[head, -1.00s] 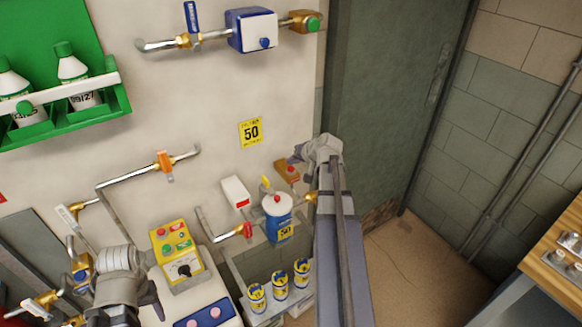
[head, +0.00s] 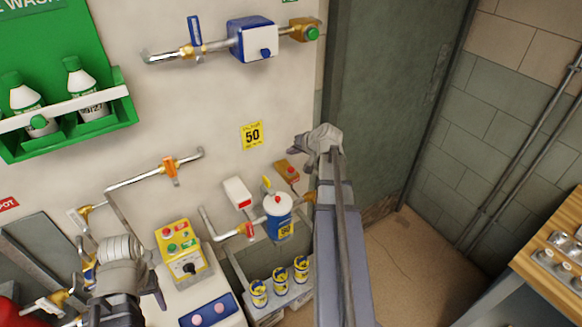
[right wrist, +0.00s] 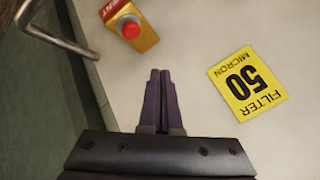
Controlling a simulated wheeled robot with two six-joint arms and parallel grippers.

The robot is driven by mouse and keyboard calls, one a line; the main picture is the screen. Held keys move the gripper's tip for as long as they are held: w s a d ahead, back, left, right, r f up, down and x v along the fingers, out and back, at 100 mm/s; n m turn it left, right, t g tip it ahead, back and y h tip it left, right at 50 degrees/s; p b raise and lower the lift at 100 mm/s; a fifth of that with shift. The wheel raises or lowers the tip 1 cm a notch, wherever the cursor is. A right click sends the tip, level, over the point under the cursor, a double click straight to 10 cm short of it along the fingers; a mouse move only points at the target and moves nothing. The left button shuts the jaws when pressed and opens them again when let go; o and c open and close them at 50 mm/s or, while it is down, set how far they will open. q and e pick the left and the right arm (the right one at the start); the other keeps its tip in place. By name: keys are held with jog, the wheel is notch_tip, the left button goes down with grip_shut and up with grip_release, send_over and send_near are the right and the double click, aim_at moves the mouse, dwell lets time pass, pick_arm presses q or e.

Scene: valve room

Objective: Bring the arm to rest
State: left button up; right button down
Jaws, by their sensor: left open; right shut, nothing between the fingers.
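My right arm (head: 338,240) reaches up from the bottom of the head view, and its gripper (head: 297,144) is in front of the wall, right of the yellow "50" sign (head: 252,135). In the right wrist view the two fingers of my right gripper (right wrist: 160,75) are together with nothing between them. The sign (right wrist: 248,84) is beside them on the right, apart from them. My left gripper (head: 125,302) is low at the left of the head view, left of the yellow control box (head: 180,250). It is open, and its fingertips are partly cut off or hidden.
A filter housing (head: 278,215), a white-and-red box (head: 238,193) and an orange box with a red button (head: 287,171) are below my right gripper. A pipe with an orange valve (head: 170,170) crosses the wall. A wooden bench (head: 548,258) stands at right.

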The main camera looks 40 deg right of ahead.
dwell(0.3)
jog(key=s+a+f+n+g+y, duration=0.1)
jog(key=a+f+n+g, duration=0.15)
jog(key=a, duration=1.05)
jog(key=a+f+n+g+y, duration=0.1)
jog(key=a+f+n+g, duration=0.15)
jog(key=a, duration=0.95)
jog(key=s+a+f+n+g+h, duration=0.1)
jog(key=s+a+n, duration=0.3)
jog(key=s+a, duration=0.4)
jog(key=s+a+f+n+g+h+b, duration=0.1)
jog(key=s+a+n+g+h, duration=0.1)
jog(key=s+a, duration=0.6)
jog(key=a+n+g, duration=0.1)
jog(key=a+n, duration=0.1)
jog(key=a, duration=0.3)
jog(key=shift+s+f+g, duration=0.3)
jog(key=shift+s+f, duration=0.05)
jog(key=shift+s, duration=0.05)
